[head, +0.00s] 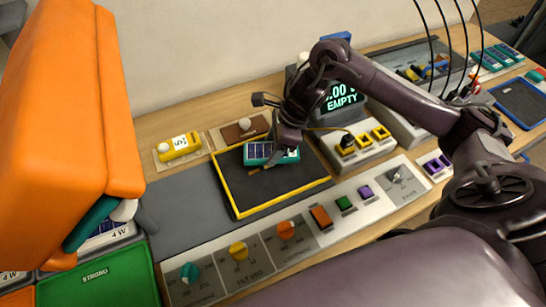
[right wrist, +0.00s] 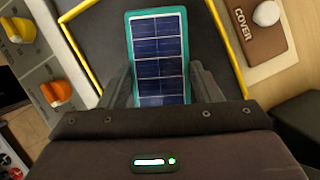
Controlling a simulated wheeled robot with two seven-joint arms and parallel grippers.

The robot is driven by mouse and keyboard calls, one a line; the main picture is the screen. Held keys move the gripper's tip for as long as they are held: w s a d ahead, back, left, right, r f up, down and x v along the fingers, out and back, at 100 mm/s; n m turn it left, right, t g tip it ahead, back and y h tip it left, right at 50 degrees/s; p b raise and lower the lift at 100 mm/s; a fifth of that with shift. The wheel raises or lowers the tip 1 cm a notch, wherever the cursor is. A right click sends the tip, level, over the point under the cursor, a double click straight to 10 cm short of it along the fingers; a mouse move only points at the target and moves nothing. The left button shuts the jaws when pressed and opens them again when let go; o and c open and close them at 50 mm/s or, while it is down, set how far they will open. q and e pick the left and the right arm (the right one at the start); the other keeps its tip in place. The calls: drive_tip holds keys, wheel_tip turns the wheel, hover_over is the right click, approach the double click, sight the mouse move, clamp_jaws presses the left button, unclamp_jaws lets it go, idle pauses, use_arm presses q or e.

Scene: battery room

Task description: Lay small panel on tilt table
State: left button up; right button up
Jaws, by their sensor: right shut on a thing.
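The small panel (head: 258,152) is a dark blue solar panel with a teal edge. My right gripper (head: 286,146) is shut on it, with a finger along each long side in the right wrist view (right wrist: 160,50). The tilt table (head: 262,190) is a dark board with a raised yellow rim; the rim also shows in the right wrist view (right wrist: 80,47). The panel is over the far part of the board, inside the rim as seen; I cannot tell whether it touches the board. My left gripper is not in view.
A brown cover (head: 245,130) and a yellow block (head: 180,146) lie behind the table. A knob panel (head: 240,258) runs along the front. A large orange block (head: 60,110) and green tray (head: 105,280) fill the left.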

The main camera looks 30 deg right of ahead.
drive_tip(key=shift+f+p, duration=0.45)
drive_tip(key=shift+f, duration=1.9)
drive_tip(key=o, duration=1.1)
drive_tip(key=shift+c, duration=0.2)
drive_tip(key=b+v, duration=0.1)
drive_tip(key=v, duration=1)
drive_tip(key=shift+w+d+r, duration=0.1)
drive_tip(key=shift+r, duration=0.05)
drive_tip(key=shift+d+r, duration=0.15)
drive_tip(key=shift+r, duration=0.2)
